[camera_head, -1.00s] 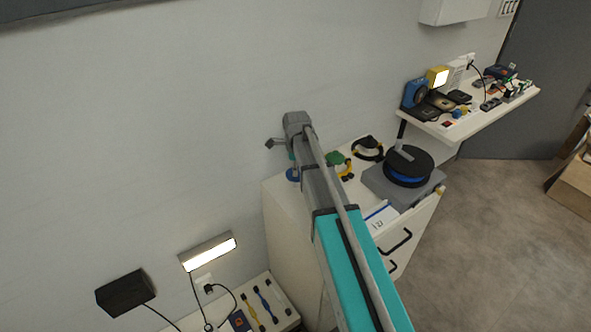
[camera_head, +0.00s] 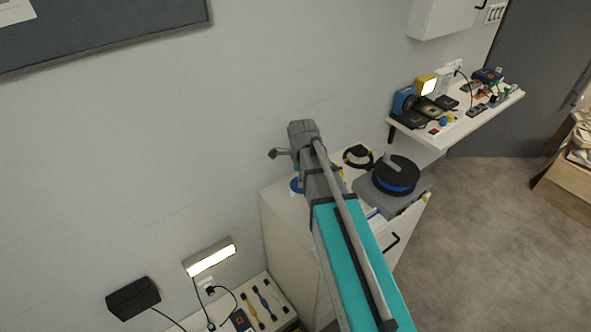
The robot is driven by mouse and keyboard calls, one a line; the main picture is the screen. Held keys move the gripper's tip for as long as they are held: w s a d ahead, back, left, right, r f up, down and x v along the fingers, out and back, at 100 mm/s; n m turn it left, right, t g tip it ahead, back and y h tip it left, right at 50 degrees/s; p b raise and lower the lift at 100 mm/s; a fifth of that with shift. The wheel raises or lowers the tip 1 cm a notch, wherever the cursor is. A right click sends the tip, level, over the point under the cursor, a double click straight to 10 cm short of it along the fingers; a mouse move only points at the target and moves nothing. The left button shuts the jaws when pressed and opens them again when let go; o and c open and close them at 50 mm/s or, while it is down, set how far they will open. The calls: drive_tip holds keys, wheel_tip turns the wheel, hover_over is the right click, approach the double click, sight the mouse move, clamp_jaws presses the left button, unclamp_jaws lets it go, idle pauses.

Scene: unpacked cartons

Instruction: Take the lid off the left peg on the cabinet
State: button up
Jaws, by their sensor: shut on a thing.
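My arm reaches up over the white cabinet (camera_head: 285,228), and its grey wrist and teal link cover much of the cabinet top. My gripper (camera_head: 296,171) is at the far end, mostly hidden behind the wrist. A small round blue piece (camera_head: 296,187), which looks like the lid, shows just below it at the left of the cabinet top. My gripper appears shut on this lid. The left peg cannot be made out, and how high the lid is above the cabinet cannot be told.
A black and blue round thing (camera_head: 398,174) sits on a grey base at the cabinet's right, beside a black ring (camera_head: 358,157). A lit lamp (camera_head: 211,257) is on the wall at lower left. A cluttered shelf (camera_head: 455,130) is at upper right.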

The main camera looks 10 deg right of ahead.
drive_tip(key=shift+s+d+r+p, duration=0.15)
drive_tip(key=shift+s+r+p, duration=0.25)
drive_tip(key=shift+s, duration=0.6)
drive_tip(key=shift+s+d+r+p, duration=0.1)
drive_tip(key=shift+s+r+p, duration=0.1)
drive_tip(key=shift+s+r, duration=0.55)
drive_tip(key=shift+s+a+f, duration=0.15)
drive_tip(key=shift+f, duration=0.1)
